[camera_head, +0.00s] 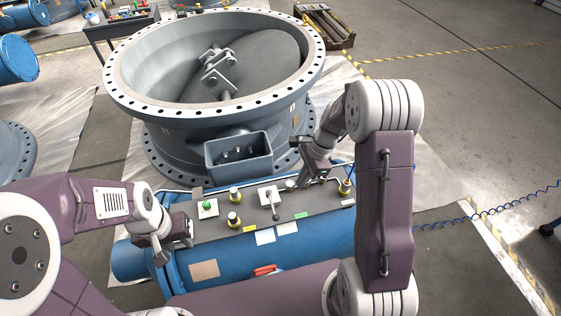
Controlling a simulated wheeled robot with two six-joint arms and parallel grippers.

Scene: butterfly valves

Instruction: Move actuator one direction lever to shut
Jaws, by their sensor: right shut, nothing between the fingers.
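A dark control panel (215,233) lies on top of a blue actuator cylinder (335,236). A grey lever (271,204) stands on a white plate near the panel's middle, leaning toward the upper left in the picture. I cannot read its marked positions. My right gripper (304,182) is shut and empty, low over the panel's right part, apart from the lever and to its right. My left gripper (176,238) is at the panel's left end, well left of the lever; its finger opening is too small to judge.
A red handle (265,270) sits on the cylinder's near side. The big grey valve body (205,130) stands behind. Open floor lies right (470,110).

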